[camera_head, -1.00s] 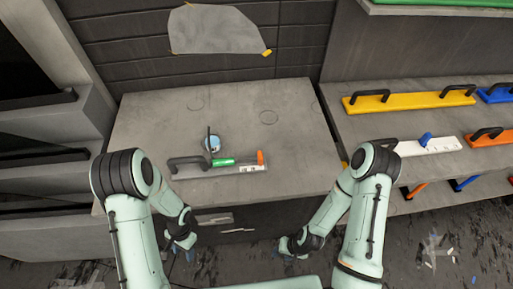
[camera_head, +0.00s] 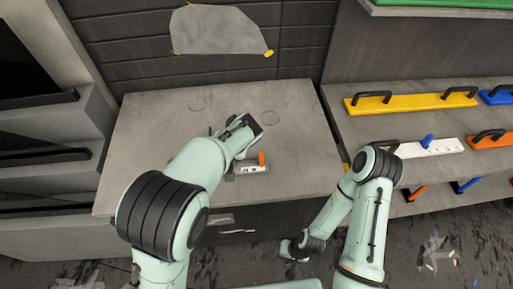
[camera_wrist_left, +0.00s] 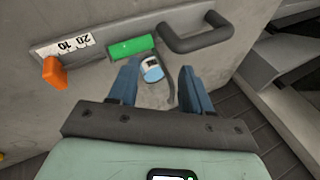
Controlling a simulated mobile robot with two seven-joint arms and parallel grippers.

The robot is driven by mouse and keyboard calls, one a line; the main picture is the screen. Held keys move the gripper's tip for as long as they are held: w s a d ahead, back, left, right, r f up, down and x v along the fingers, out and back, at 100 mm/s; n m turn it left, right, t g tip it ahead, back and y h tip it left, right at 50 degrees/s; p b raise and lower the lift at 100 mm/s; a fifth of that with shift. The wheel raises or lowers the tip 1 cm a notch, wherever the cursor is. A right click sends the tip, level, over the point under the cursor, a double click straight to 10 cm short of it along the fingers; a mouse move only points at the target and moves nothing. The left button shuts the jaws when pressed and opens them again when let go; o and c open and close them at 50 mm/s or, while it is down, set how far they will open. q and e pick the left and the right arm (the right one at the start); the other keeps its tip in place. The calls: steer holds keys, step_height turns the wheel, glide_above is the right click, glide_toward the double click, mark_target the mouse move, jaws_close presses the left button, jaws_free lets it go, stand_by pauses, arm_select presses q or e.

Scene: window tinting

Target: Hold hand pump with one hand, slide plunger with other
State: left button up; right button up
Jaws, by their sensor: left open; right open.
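The hand pump is probably the long grey bar (camera_head: 254,168) on the counter, with a black handle, green grip, orange upright piece (camera_head: 262,158) and numbered white scale. My left forearm hides most of it in the head view. The left wrist view shows the scale (camera_wrist_left: 68,46), orange piece (camera_wrist_left: 54,72), green grip (camera_wrist_left: 133,47) and black handle (camera_wrist_left: 195,40). My left gripper (camera_wrist_left: 158,78) is open above the counter, with a small blue-and-white round part (camera_wrist_left: 152,69) showing between its fingers. I cannot tell which part is the plunger. My right gripper (camera_head: 288,248) is open, low in front of the counter.
The grey counter (camera_head: 300,120) is mostly bare on its right side. Shelves at right hold a yellow handled bar (camera_head: 411,101), a white one (camera_head: 430,147) and orange and blue ones. Dark drawers (camera_head: 265,218) lie under the counter's front edge.

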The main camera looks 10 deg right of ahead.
mark_target(262, 156)
arm_select(q)
steer(key=d+r+n+h, duration=0.1)
steer(key=d+n+h, duration=0.25)
steer(key=d, duration=0.95)
steer(key=shift+t+h, duration=0.4)
steer(key=shift+h, duration=0.05)
steer(key=x, duration=1.1)
steer(key=shift+s+d+f, duration=0.1)
steer(key=shift+d+f, duration=0.05)
steer(key=shift+f, duration=0.25)
jaws_close()
